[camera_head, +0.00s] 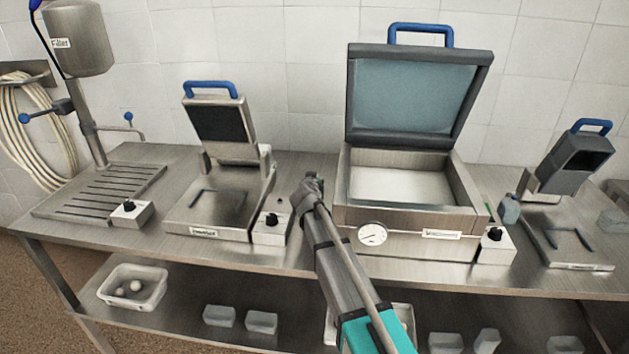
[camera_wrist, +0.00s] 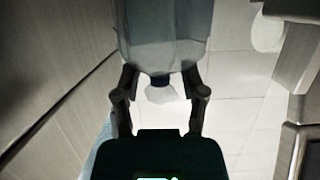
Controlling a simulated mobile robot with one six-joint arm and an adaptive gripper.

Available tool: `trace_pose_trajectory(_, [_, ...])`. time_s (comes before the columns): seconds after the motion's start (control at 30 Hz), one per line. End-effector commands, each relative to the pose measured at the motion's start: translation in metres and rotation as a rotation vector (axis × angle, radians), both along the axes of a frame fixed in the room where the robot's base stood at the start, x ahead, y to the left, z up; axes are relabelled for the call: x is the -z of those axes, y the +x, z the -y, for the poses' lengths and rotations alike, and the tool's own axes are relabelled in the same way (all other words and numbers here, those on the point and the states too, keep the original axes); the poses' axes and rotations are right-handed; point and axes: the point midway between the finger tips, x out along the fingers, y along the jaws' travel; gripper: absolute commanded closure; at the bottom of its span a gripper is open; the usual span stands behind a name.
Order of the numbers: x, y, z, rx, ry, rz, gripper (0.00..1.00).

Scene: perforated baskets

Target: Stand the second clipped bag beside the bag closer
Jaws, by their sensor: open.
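In the wrist view a pale blue, see-through bag (camera_wrist: 165,35) has a dark blue clip (camera_wrist: 160,80) at its neck and a whitish gathered end. My open gripper (camera_wrist: 160,88) has one finger on each side of the clip. In the head view my gripper (camera_head: 314,184) is between the left machine and the vacuum chamber; the bag there is hidden or too small to tell. Another small bluish bag (camera_head: 510,209) stands at the right. Beside it is a grey machine with a blue handle (camera_head: 568,165), possibly the bag closer; its label is unreadable.
The vacuum chamber (camera_head: 405,215) stands with its lid up at the middle of the steel table. A left machine (camera_head: 215,210) and a filler (camera_head: 80,45) stand further left. Small control boxes (camera_head: 270,230) sit between machines. A white bin (camera_head: 133,287) and several clear containers occupy the lower shelf.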

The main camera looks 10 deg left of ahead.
Motion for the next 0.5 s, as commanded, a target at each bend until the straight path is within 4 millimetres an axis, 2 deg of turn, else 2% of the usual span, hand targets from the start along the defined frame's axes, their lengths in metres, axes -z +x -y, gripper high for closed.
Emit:
trace_pose_trajectory(0.2, [-0.003, 0.0, 0.0, 0.0, 0.0, 0.0, 0.45])
trace_pose_trajectory(0.5, [-0.014, -0.034, 0.0, -0.001, -0.001, 0.0, 0.45])
